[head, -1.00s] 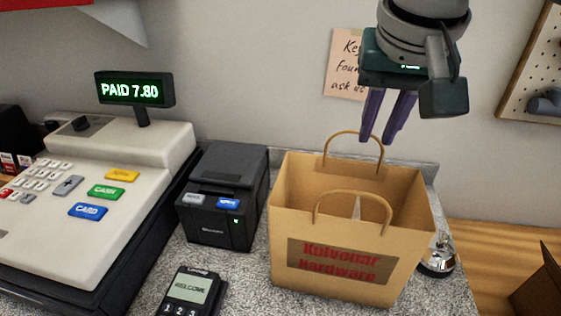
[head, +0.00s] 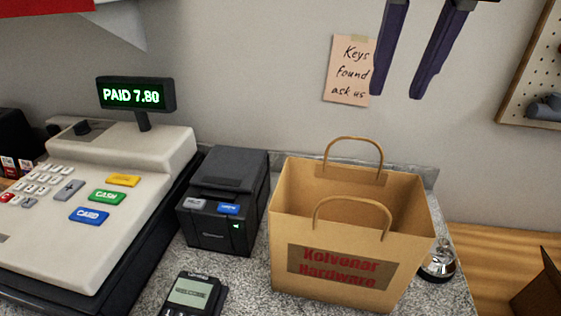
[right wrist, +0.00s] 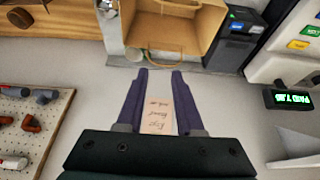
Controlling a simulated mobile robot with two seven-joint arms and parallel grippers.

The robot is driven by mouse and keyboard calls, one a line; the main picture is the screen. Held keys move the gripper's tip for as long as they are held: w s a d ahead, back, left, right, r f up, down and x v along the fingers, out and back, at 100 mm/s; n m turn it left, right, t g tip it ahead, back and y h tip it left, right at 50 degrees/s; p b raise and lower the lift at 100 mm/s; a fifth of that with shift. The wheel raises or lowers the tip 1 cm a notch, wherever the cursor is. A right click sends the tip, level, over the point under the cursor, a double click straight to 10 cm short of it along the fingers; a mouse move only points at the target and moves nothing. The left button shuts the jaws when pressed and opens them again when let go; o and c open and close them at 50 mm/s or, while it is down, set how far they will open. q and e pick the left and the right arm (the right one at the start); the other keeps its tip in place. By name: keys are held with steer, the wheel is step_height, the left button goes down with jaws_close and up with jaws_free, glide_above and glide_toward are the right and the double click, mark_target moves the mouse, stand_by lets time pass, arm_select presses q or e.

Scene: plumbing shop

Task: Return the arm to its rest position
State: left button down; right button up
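My right gripper (head: 396,97) hangs at the top of the head view, above and behind the paper bag. Its two purple fingers are apart with nothing between them. The right wrist view also shows the gripper (right wrist: 162,70) with its fingers spread and empty, the wall and a note behind them. The brown paper bag (head: 405,230), printed "Kolvonar Hardware", stands upright on the counter with both handles up. It also shows in the right wrist view (right wrist: 172,38), apart from the fingers. My left gripper is in neither view.
A cash register (head: 95,215) reading "PAID 7.80" stands left, beside a black receipt printer (head: 222,225) and card terminal (head: 192,296). A bell (head: 439,262) sits right of the bag. A note (head: 347,72) and a pegboard (head: 535,75) are on the wall.

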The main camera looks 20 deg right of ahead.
steer(key=shift+s+r, duration=0.1)
stand_by(0.3)
steer(key=s+a+f+n+y, duration=0.4)
steer(key=s+a+f+n, duration=0.2)
steer(key=a+f, duration=0.45)
steer(key=s+d+f+n+h, duration=0.1)
steer(key=s+d+f, duration=0.25)
steer(key=s, duration=0.25)
steer(key=s+d+f+n, duration=0.1)
steer(key=s+d+f, duration=0.25)
steer(key=s, duration=0.25)
step_height(320, 180, up, 26)
steer(key=p, duration=2.6)
steer(key=shift+w+a+r, duration=0.2)
steer(key=shift+w+a, duration=0.05)
steer(key=shift+a, duration=0.1)
